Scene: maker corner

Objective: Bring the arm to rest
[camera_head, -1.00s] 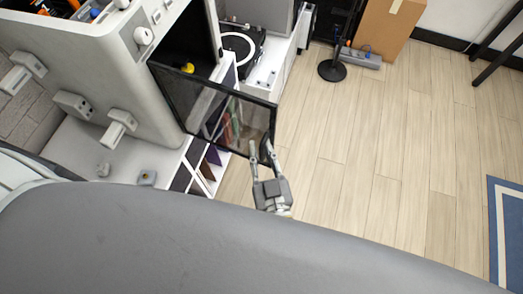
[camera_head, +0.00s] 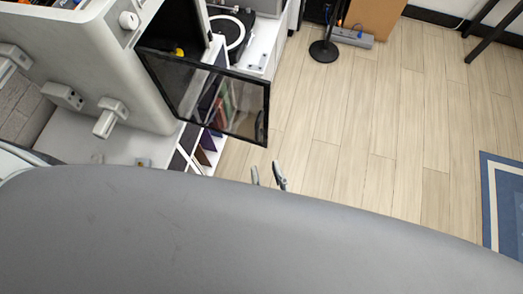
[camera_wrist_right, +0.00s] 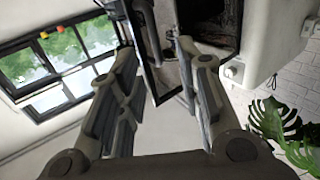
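My right gripper (camera_head: 267,177) shows only its two fingertips in the head view, just above the edge of my own grey body. The fingers are apart with floor between them. In the right wrist view the gripper (camera_wrist_right: 158,85) is open, with nothing between its fingers. An open door with a dark glass panel (camera_head: 236,109) hangs from a white machine (camera_head: 100,62); the fingertips are apart from it, below its lower right corner. My left gripper does not show in any view.
A white shelf unit (camera_head: 206,168) with a turntable (camera_head: 231,32) stands beyond the door. A black stand base (camera_head: 323,51) and a cardboard box (camera_head: 376,15) are further back. A blue rug (camera_head: 489,205) lies at the right. The wooden floor (camera_head: 370,130) between is clear.

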